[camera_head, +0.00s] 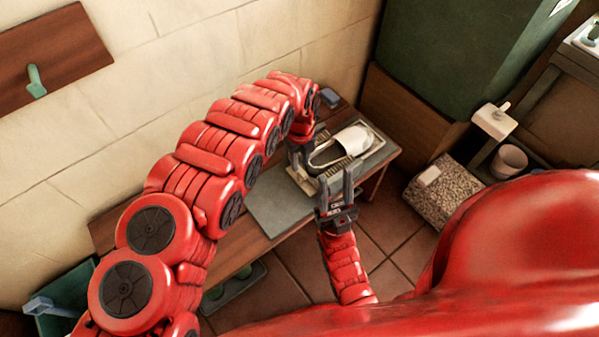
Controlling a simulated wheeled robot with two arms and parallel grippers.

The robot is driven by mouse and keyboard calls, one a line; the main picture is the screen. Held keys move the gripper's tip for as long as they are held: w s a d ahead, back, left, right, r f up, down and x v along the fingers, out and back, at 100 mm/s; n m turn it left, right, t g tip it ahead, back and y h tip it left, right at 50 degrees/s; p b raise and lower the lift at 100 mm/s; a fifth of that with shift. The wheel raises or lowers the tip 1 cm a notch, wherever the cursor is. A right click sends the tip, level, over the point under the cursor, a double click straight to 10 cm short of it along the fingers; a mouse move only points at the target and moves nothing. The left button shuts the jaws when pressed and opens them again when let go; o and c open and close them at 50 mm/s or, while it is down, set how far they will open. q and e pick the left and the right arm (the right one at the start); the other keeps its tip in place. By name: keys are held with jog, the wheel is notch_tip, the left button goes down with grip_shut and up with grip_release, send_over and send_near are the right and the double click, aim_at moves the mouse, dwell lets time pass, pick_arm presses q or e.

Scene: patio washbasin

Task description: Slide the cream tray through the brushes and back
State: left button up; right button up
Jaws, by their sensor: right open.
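The brushes cannot be told apart clearly around the tray. My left gripper (303,160) points down at the tray's left end; its fingertips are too small and covered to show whether it holds the rim. My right gripper (335,182) is open, its two dark fingers pointing up in the picture just in front of the tray's near side. I see nothing between its fingers.
A grey mat (272,208) covers part of the wooden bench (243,246), with bare room left of the tray. The wall is close behind. A green bin (66,296) stands lower left.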

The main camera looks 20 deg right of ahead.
aim_at(300, 170)
pick_arm(q)
notch_tip(300, 170, down, 6)
jog(key=shift+r+b, duration=0.1)
jog(key=shift+b, duration=0.35)
jog(key=shift+c, duration=0.3)
grip_shut()
dwell(1.0)
